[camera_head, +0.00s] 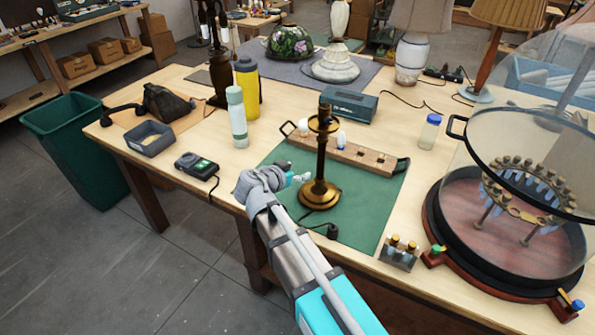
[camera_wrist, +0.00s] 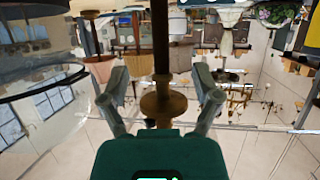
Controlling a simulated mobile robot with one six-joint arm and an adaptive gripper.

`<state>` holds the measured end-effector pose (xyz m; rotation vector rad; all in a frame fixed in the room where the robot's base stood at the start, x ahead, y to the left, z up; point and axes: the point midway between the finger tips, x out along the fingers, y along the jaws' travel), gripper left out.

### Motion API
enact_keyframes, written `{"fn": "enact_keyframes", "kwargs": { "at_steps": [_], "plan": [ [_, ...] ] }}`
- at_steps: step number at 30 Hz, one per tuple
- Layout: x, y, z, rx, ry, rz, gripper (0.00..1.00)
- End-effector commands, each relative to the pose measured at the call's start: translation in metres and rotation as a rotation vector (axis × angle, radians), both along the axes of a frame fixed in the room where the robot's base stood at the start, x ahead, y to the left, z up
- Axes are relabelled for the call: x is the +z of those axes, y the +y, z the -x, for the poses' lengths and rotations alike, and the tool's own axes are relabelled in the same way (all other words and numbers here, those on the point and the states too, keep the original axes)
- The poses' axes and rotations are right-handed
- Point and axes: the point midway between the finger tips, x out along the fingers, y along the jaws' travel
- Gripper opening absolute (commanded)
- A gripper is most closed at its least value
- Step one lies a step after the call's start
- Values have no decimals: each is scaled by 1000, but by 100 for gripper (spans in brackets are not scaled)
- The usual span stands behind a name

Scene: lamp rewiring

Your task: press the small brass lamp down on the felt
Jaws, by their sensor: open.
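The small brass lamp (camera_head: 321,160) stands upright on the green felt (camera_head: 365,215), with its round base on the mat. Its dark cord and plug lie by the base. My gripper (camera_head: 300,180) comes in low from the front left, beside the lower stem. The wrist view appears upside down. There the lamp's stem (camera_wrist: 161,45) and a brass disc (camera_wrist: 163,105) show between the open fingers of my gripper (camera_wrist: 161,75). A gap shows on each side of the stem. Whether the far finger touches the lamp is hidden in the head view.
A wooden strip (camera_head: 350,155) lies behind the lamp. A glass-domed stand (camera_head: 515,225) fills the right side. A small block with brass pieces (camera_head: 399,252) sits near the front edge. A meter (camera_head: 197,165), a white-green bottle (camera_head: 237,118) and a yellow bottle (camera_head: 249,85) stand left.

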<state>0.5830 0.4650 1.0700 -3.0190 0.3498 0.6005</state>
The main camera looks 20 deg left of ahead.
Motion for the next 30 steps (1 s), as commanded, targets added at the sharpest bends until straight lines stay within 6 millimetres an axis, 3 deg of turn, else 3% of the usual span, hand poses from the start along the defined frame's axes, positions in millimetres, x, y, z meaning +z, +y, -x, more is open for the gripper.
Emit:
{"fn": "enact_keyframes", "kwargs": {
  "at_steps": [8,30],
  "plan": [
    [-12,-5,-23,-2,0,0,81],
    [-48,-27,-111,-3,1,0,81]
  ]
}}
